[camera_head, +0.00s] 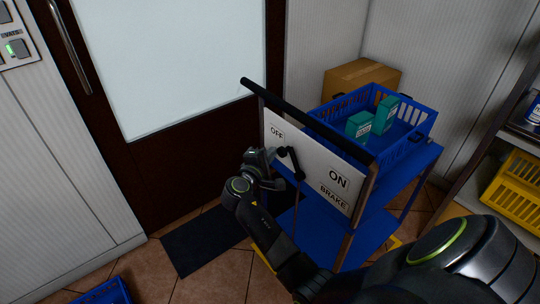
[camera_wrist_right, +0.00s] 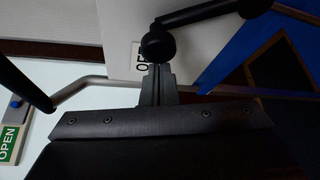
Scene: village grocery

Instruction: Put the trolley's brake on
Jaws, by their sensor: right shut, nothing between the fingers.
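The blue trolley (camera_head: 385,240) stands right of centre in the head view. Its white panel (camera_head: 310,160) reads OFF at the left and ON with BRAKE at the right. A black brake lever (camera_head: 294,157) is mounted on the panel, with its knob end toward the OFF side. In the right wrist view the round black knob (camera_wrist_right: 157,46) sits directly at my fingertips, and the lever arm (camera_wrist_right: 205,12) runs off to the right. My right gripper (camera_head: 274,154) is shut with nothing between the fingers, seemingly touching the knob. My left gripper is out of view.
A blue basket (camera_head: 415,141) with teal boxes (camera_head: 384,114) rides on the trolley's top. A cardboard box (camera_head: 362,76) is behind. A dark door (camera_head: 195,140) and mat (camera_head: 205,240) are at left. A shelf with a yellow crate (camera_head: 515,190) is at right.

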